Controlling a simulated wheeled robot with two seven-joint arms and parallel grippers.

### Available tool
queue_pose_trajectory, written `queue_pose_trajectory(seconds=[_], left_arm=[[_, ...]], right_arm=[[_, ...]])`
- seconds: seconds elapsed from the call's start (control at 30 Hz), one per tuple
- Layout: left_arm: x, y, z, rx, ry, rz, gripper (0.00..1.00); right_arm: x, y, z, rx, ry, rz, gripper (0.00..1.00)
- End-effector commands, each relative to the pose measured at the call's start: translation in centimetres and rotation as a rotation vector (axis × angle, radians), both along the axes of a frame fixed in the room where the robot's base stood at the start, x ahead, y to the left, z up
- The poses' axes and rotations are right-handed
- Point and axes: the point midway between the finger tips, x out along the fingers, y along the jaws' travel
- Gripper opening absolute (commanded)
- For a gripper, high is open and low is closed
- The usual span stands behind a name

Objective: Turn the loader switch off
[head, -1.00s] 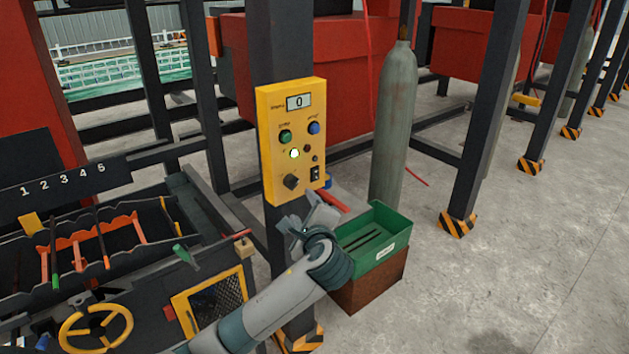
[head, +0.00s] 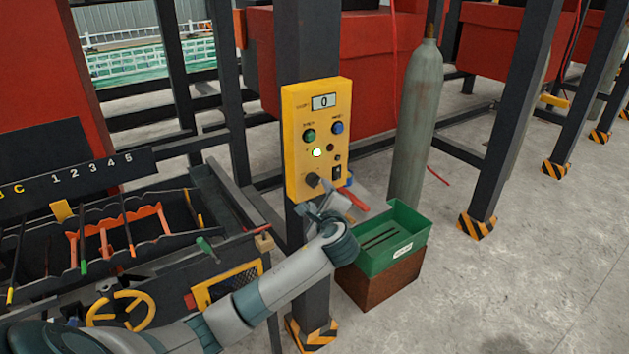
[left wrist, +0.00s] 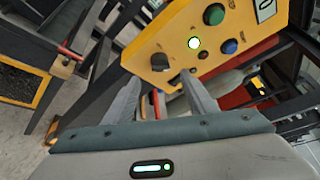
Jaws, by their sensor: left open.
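The yellow control panel (head: 316,140) is fixed to a dark post. It has a display reading 0, a green button (head: 308,135), a blue button (head: 337,128), a lit lamp (head: 317,152), a black rotary knob (head: 312,179) and a small black rocker switch (head: 337,172). The panel also shows tilted in the left wrist view (left wrist: 175,35), with the knob (left wrist: 160,62) ahead of the left finger. My left gripper (head: 335,200) is open and empty just below the panel's lower edge. Its two fingers (left wrist: 162,100) show apart in the wrist view. My right gripper is not in view.
A green bin (head: 390,240) on a brown box stands below right of the panel. A grey gas cylinder (head: 415,125) stands behind it. A machine with a yellow handwheel (head: 120,310) is at the left. Open concrete floor lies to the right.

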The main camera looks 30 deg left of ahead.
Motion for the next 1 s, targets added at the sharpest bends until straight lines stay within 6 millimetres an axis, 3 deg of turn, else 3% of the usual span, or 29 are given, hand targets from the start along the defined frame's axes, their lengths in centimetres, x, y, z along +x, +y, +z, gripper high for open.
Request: queue_pose_trajectory(seconds=[0.5, 1.0], left_arm=[[5.6, 5.2, -1.5, 0.0, 0.002, 0.002, 0.51], [7.1, 6.5, -2.2, 0.0, 0.002, -0.001, 0.51]], right_arm=[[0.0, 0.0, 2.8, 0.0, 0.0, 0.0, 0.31], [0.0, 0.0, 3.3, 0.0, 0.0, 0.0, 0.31]])
